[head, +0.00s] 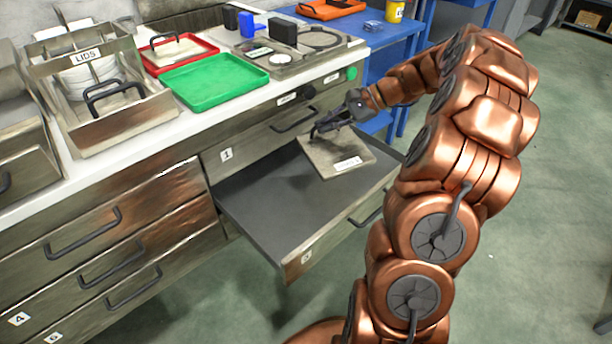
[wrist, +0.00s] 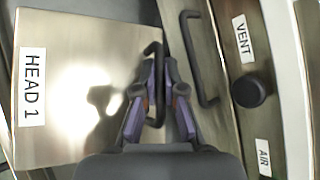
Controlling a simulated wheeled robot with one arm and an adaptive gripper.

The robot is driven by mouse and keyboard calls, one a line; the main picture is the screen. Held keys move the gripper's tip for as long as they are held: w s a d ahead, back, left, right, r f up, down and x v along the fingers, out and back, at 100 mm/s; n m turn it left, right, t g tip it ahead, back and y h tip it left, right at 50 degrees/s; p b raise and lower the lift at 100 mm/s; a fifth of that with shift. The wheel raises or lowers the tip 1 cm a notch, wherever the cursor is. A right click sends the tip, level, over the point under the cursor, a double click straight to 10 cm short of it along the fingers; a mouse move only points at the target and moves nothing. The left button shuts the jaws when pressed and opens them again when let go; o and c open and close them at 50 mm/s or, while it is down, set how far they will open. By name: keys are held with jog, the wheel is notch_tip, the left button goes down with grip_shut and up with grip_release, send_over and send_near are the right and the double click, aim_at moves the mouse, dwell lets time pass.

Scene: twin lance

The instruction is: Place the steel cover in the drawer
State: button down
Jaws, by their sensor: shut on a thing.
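The steel cover (head: 337,157) is a flat square plate with a dark handle and a white label. My gripper (head: 330,126) is shut on its handle and holds it over the open drawer (head: 262,200). The cover looks slightly tilted in the head view; I cannot tell whether it touches the drawer floor. In the wrist view the cover (wrist: 75,85) carries the label "HEAD 1", and my gripper's fingers (wrist: 157,95) close around its dark handle. The drawer is pulled out, with a dark, bare floor where it shows.
A closed drawer (head: 222,166) labelled 1 sits above the open one. On the counter stand a LIDS rack (head: 140,113), a green tray (head: 213,82) and a red tray (head: 205,48) holding another handled plate. A blue table (head: 385,30) is behind.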

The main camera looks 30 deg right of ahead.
jog(key=shift+s+d+r+m+h, duration=0.1)
jog(key=shift+d+r+m+h, duration=0.1)
jog(key=shift+r+m, duration=0.3)
jog(key=shift+d+r+m+h, duration=0.1)
jog(key=shift+r+m+h, duration=0.15)
jog(key=shift+r, duration=0.3)
jog(key=shift+m, duration=0.25)
notch_tip(320, 180, down, 18)
jog(key=b, duration=0.5)
jog(key=shift+b, duration=0.3)
jog(key=c, duration=1.3)
grip_release()
jog(key=shift+o, duration=0.2)
jog(key=shift+r, duration=0.1)
jog(key=p+v, duration=0.3)
jog(key=v, duration=0.9)
jog(key=shift+p, duration=0.35)
